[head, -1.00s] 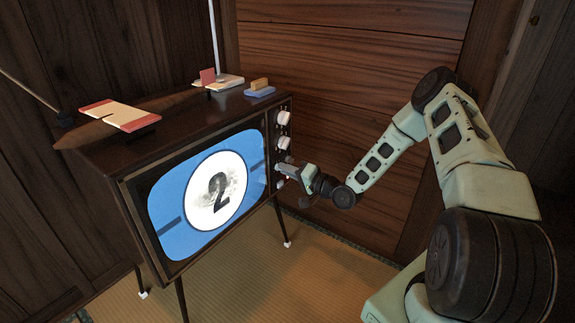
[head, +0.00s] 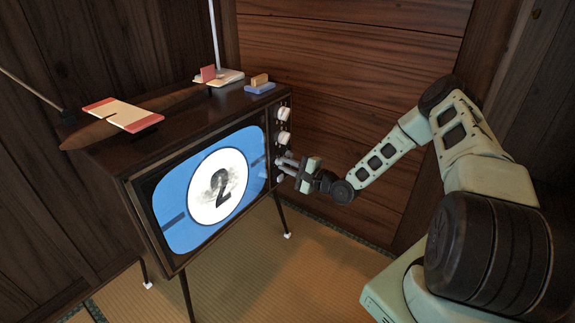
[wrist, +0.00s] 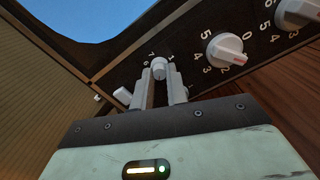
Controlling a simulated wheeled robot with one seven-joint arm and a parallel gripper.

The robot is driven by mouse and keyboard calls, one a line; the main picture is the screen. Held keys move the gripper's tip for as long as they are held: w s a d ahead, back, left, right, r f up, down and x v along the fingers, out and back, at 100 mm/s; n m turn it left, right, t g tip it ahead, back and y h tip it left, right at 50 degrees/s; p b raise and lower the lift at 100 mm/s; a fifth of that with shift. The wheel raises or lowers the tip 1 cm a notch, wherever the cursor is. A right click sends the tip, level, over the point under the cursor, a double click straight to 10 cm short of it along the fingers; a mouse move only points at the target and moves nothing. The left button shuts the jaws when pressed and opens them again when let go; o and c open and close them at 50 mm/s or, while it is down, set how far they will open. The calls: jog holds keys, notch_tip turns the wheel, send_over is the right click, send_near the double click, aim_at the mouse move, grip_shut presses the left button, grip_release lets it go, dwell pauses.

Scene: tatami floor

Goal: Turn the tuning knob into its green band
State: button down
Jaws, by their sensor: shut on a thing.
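A dark wooden television (head: 175,190) on thin legs has a column of white knobs on the right of its screen. My gripper (head: 285,165) is at the third knob from the top in the head view, pointing at the panel. In the wrist view my gripper (wrist: 160,88) has its two fingers shut on this small pale knob (wrist: 159,68), one on each side. A few white numerals ring it. The fingers hide much of its dial, and I see no green band. Whether this is the tuning knob, I cannot tell from any label.
Two larger knobs, the middle one (wrist: 225,50) and the top one (wrist: 295,12), sit beside it with numbered dials. Another small white knob (wrist: 122,95) is close to the left finger. The wooden wall is behind.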

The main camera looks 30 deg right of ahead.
jog(key=shift+m, duration=0.5)
jog(key=c, duration=1.4)
grip_release()
jog(key=p+v, duration=0.3)
jog(key=v, duration=1.4)
jog(key=shift+s+d, duration=0.1)
jog(key=shift+s, duration=0.1)
